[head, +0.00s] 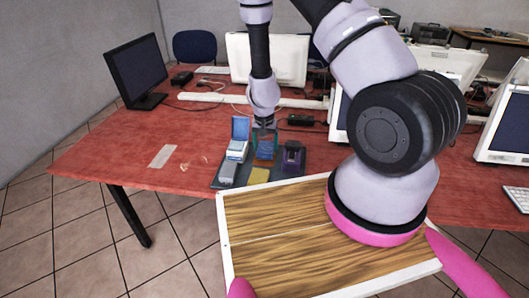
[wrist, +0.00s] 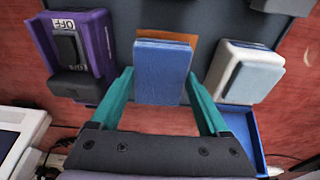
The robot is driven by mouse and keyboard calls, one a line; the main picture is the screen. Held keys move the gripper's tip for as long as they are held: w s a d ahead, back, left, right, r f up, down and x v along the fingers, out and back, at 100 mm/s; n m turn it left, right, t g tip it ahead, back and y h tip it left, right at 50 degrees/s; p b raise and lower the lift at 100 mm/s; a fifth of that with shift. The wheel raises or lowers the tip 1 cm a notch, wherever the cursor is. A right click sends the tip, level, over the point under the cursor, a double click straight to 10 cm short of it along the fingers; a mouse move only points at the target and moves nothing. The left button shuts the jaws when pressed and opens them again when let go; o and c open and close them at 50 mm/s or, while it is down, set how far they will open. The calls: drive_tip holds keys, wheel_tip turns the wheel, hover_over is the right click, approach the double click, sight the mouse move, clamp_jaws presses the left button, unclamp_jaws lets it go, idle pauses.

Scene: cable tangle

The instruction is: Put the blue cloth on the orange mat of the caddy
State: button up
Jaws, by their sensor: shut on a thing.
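The blue cloth (wrist: 162,72) is a flat, folded-looking block in the wrist view. My gripper (wrist: 161,76) has teal fingers shut on its two sides. The orange mat (wrist: 182,38) shows as a strip past the cloth's far edge and along its right side; the cloth hides the rest. The cloth is over the mat, but I cannot tell whether it touches it. The dark grey caddy (wrist: 121,58) lies beneath. In the head view my gripper (head: 264,140) points down over the caddy (head: 276,181), with the blue cloth (head: 265,153) between the fingers.
A purple switch box (head: 293,156) stands right of the cloth. A white box with an open blue lid (head: 239,136) stands left. A grey block (head: 227,173) and a yellow pad (head: 257,175) sit at the near side. Monitors and cables lie behind on the red table (head: 120,150).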

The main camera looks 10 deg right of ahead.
sight(264, 147)
drive_tip(key=shift+w+f, duration=0.25)
drive_tip(key=shift+f, duration=0.05)
drive_tip(key=shift+a+f, duration=0.2)
drive_tip(key=shift+f, duration=1.05)
drive_tip(key=o, duration=1.1)
drive_tip(key=shift+c, duration=0.2)
